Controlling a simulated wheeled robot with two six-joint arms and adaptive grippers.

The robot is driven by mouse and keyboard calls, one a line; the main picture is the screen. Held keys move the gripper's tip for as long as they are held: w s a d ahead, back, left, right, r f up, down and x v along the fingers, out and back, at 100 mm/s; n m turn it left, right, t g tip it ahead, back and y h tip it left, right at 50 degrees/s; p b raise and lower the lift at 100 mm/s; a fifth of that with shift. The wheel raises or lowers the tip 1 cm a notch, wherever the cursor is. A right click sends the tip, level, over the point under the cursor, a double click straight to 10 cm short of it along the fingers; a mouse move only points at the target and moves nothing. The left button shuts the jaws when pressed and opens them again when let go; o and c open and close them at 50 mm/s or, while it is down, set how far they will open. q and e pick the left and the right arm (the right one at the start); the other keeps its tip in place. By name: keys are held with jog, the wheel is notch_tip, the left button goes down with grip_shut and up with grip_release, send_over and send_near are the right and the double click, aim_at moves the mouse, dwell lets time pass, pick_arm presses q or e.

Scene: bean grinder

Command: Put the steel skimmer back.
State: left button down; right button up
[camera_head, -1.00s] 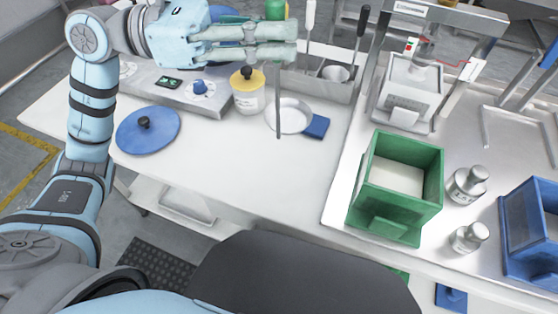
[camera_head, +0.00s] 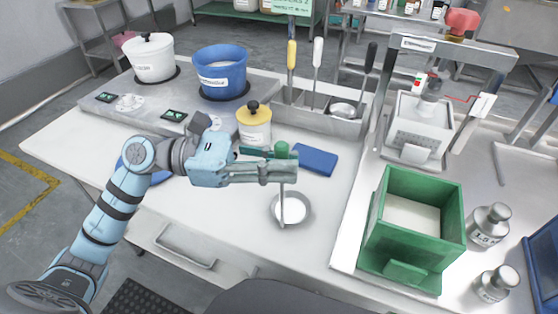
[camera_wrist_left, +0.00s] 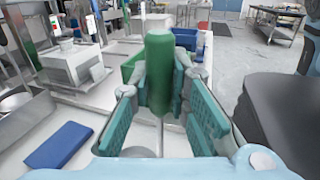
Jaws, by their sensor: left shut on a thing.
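The steel skimmer hangs upright from my left gripper (camera_head: 284,170), which is shut on its green handle (camera_head: 282,149). Its thin rod runs down to a round, shallow steel head (camera_head: 292,208) over the white table, nearer to me than the blue pad (camera_head: 315,160). I cannot tell whether the head touches the table. In the left wrist view the green handle (camera_wrist_left: 160,75) stands between the teal finger pads; part of the head shows below. A steel utensil rack (camera_head: 322,116) stands behind, holding tools with yellow, white and black handles. My right gripper is out of view.
A yellow-lidded jar (camera_head: 254,125) stands just behind my left gripper. A blue pot (camera_head: 221,74) and a white pot (camera_head: 151,58) sit on the hob. A green bin (camera_head: 412,235) stands to the right. The front middle of the table is clear.

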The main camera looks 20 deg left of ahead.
pick_arm(q)
jog(key=c, duration=1.5)
grip_release()
jog(key=shift+f, duration=0.1)
jog(key=shift+c, duration=0.2)
jog(key=shift+r, duration=0.2)
jog(key=p+v, duration=0.2)
jog(key=v, duration=1)
jog(key=shift+a, duration=0.1)
